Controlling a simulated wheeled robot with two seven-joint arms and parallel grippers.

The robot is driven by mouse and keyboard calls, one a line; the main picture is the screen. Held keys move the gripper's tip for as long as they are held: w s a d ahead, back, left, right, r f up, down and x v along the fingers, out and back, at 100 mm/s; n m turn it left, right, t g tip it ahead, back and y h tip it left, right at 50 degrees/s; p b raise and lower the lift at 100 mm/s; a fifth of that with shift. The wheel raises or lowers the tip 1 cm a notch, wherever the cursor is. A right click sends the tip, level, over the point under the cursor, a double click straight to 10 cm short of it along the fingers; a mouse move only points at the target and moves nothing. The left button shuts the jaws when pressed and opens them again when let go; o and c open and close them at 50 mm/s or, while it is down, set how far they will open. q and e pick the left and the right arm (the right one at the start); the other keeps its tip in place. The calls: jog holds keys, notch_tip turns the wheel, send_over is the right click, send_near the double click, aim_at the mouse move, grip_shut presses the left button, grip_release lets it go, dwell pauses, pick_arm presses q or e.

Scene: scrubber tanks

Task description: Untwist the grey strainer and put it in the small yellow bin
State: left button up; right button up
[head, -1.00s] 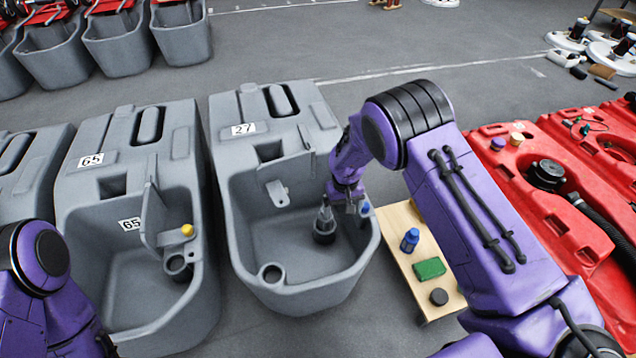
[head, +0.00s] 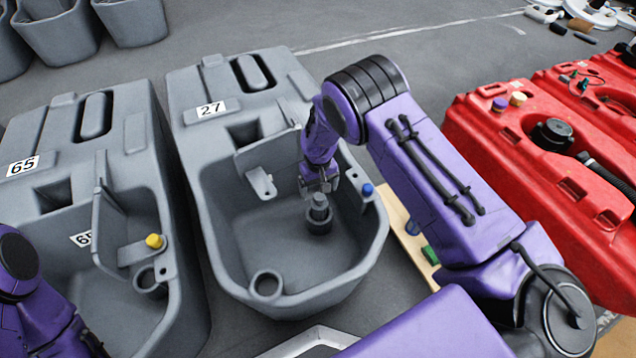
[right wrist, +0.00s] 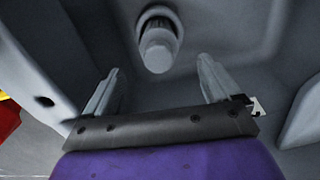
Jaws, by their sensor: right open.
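The grey strainer (head: 319,214) stands upright on a dark round base on the floor of the grey tank marked 27 (head: 266,309). It also shows in the right wrist view (right wrist: 158,50), just beyond and between the fingertips. My right gripper (head: 319,185) is open, inside the tank, close behind and above the strainer's top. In the right wrist view its two fingers (right wrist: 159,72) are spread wide with nothing held between them. Whether any finger touches the strainer cannot be told. I see no small yellow bin.
Tank walls surround my right gripper, with a blue cap (head: 367,189) on the right rim. Another grey tank with a yellow cap (head: 154,241) stands at left. A wooden bench (head: 403,222), partly hidden by my arm, and red tanks (head: 520,185) are at right.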

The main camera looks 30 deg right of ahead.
aim_at(318, 195)
notch_tip(318, 195, down, 7)
jog(key=shift+f+b, duration=0.2)
jog(key=shift+b, duration=0.9)
pick_arm(q)
notch_tip(318, 195, down, 3)
jog(key=shift+r, duration=0.1)
pick_arm(e)
jog(key=c, duration=1.2)
pick_arm(q)
jog(key=shift+r, duration=0.1)
pick_arm(e)
jog(key=shift+r, duration=0.1)
jog(key=shift+c, duration=0.2)
jog(key=shift+n+p, duration=0.3)
jog(key=shift+n, duration=0.5)
pick_arm(q)
jog(key=shift+r, duration=0.2)
jog(key=shift+r+p, duration=0.85)
jog(key=shift+p, duration=0.05)
pick_arm(e)
jog(key=shift+r, duration=1)
